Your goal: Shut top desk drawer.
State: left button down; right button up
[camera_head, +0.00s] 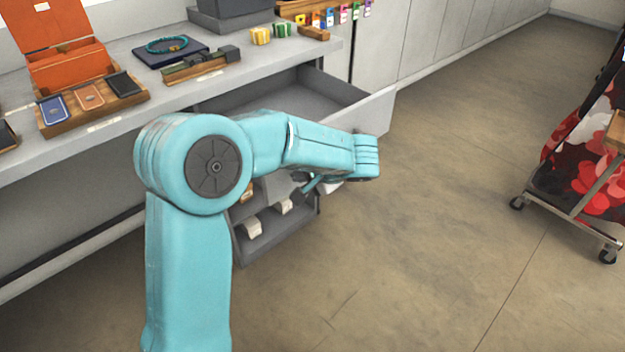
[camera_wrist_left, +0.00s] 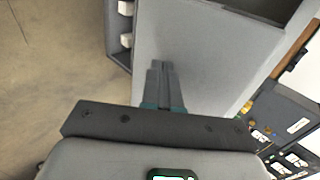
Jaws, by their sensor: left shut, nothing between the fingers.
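The top desk drawer (camera_head: 368,112) is pulled out from the grey desk (camera_head: 120,118); its inside, where it shows, looks empty. My left arm crosses in front of the desk and hides part of the drawer's lower side. My left gripper (camera_head: 310,187) is partly hidden behind its own wrist, low beside the drawer. In the left wrist view the gripper (camera_wrist_left: 163,68) is shut and empty, its fingers in front of a plain grey panel of the drawer (camera_wrist_left: 195,50). I cannot tell whether the fingertips touch it. My right gripper is not in view.
Below the drawer, an open compartment (camera_head: 275,238) holds several pale items. An orange box (camera_head: 70,65), a tray of cards and a necklace board (camera_head: 170,52) stand on the desk top. A wheeled rack with floral cloth (camera_head: 590,150) stands at right. The floor between is clear.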

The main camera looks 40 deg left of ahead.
pick_arm(q)
jog(key=shift+w+a, duration=0.1)
jog(key=shift+a, duration=0.15)
jog(key=shift+a, duration=0.1)
